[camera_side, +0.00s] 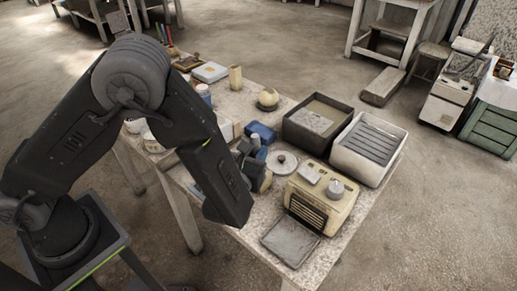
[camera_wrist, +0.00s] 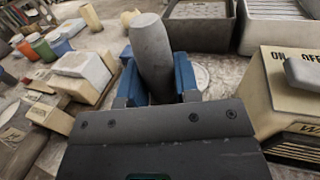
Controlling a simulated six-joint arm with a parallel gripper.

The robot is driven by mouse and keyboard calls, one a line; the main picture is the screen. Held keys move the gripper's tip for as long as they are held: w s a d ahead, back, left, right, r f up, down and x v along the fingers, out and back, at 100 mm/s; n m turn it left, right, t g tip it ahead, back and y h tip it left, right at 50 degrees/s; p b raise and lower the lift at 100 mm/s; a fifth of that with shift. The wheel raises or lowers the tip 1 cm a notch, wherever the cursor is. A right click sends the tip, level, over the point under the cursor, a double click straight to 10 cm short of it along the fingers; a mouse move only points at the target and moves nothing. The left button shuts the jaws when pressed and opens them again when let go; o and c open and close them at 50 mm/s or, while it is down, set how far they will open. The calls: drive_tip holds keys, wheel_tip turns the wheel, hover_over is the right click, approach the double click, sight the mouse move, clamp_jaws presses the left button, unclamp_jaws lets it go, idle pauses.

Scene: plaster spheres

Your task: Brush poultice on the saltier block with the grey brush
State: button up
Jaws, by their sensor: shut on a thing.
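My gripper (camera_wrist: 158,88) has blue fingers and is shut on a thick grey rounded cylinder (camera_wrist: 151,48), seemingly the grey brush's handle. Any bristles are hidden behind the fingers and palm. Pale blocks show at the left of the wrist view: a white-topped one (camera_wrist: 82,66) and a cream one (camera_wrist: 45,112) nearer. I cannot tell which is saltier, and no poultice is clearly recognisable.
A cream ON/OFF machine (camera_side: 318,205) with a grille stands right of my gripper, a grey tray (camera_side: 290,241) before it. Free tabletop is scarce.

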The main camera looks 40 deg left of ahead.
drive_tip(key=shift+s, duration=0.65)
drive_tip(key=shift+w, duration=0.1)
drive_tip(key=shift+w, duration=2.35)
drive_tip(key=shift+s+r, duration=0.35)
drive_tip(key=shift+s, duration=0.3)
drive_tip(key=shift+s+r, duration=0.35)
drive_tip(key=shift+s, duration=0.25)
drive_tip(key=shift+f, duration=0.7)
